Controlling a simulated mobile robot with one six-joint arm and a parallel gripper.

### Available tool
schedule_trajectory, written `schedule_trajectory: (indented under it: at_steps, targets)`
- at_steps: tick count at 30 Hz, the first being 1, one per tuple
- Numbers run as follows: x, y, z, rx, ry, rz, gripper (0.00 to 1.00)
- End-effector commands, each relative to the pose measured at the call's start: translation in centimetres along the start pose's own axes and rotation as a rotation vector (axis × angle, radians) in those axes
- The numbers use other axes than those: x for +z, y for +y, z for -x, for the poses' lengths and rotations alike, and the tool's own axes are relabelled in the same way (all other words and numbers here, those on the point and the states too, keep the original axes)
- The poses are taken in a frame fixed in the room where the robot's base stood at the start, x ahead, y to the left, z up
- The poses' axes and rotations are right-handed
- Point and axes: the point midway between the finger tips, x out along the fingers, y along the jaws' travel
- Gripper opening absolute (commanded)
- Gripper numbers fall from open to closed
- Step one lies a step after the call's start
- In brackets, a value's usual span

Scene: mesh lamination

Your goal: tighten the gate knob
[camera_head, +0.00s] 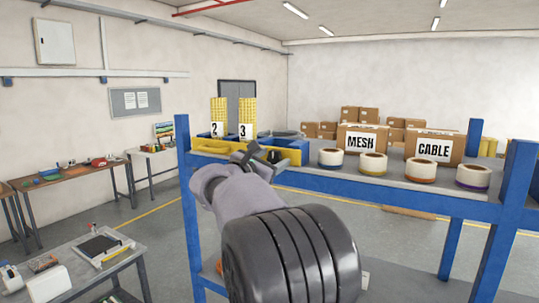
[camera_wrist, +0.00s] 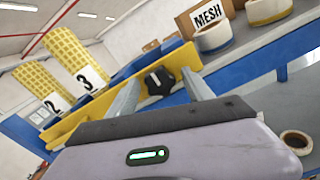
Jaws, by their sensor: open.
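The gate knob (camera_wrist: 158,80) is black with a pale mark and sits on the face of a yellow gate bar (camera_wrist: 95,112) in the wrist view. The yellow bar also shows at the shelf edge in the head view (camera_head: 293,154). My gripper (camera_wrist: 161,77) is open, with one grey finger on each side of the knob in the picture. I see a gap between each finger and the knob; whether the tips reach its depth I cannot tell. In the head view my gripper (camera_head: 262,153) is at the yellow bar, and my arm hides part of it.
Yellow mesh pieces numbered 2 (camera_head: 218,116) and 3 (camera_head: 247,117) stand behind the bar. Several tape rolls (camera_head: 372,163) and boxes marked MESH (camera_head: 361,138) and CABLE (camera_head: 434,147) stand on the blue rack (camera_head: 400,189) to the right. A bench (camera_head: 75,268) is at lower left.

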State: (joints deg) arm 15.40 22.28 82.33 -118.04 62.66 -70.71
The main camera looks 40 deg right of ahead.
Motion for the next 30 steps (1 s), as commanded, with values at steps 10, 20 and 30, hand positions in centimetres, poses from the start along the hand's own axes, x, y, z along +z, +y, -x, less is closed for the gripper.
schedule_trajectory:
  at_steps: [10,20,30]
  targets:
    - [-0.03,-0.02,-0.22,0.0,0.0,-0.001,0.46]
    - [-0.05,-0.02,-0.19,0.0,0.0,-0.002,0.0]
    - [-0.41,-0.19,-0.18,0.0,-0.001,-0.113,0.0]
